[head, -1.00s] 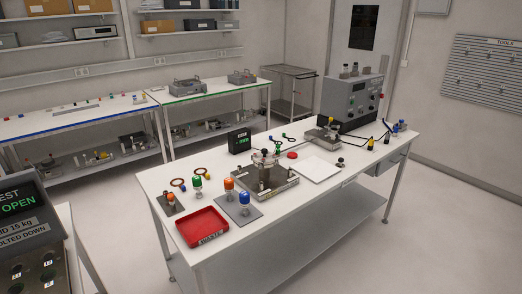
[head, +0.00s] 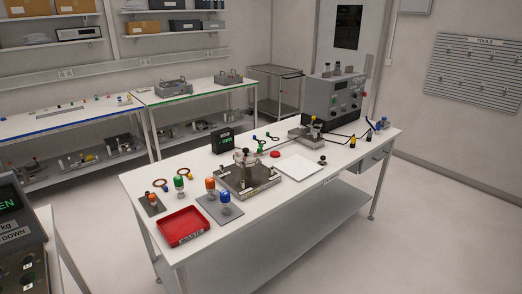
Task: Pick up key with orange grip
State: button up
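Two things with orange tops show on the white table (head: 290,215). One small orange-topped piece (head: 153,199) stands on a small grey plate at the table's left end. A larger orange-capped piece (head: 210,184) stands on a grey mat (head: 213,207), beside a blue-capped piece (head: 225,197). They are too small to tell which one is the key with the orange grip. My gripper is not in view.
A red tray (head: 183,227) lies at the table's front left. A green-capped piece (head: 179,183) and a metal chamber (head: 246,176) stand near the orange-topped pieces. A grey console (head: 334,98) is at the back right. Floor (head: 440,230) on the right is clear.

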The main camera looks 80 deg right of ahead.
aim_at(210, 181)
jog(key=k, duration=1.6)
jog(key=z, duration=1.75)
jog(key=i, duration=1)
jog(key=z, duration=0.1)
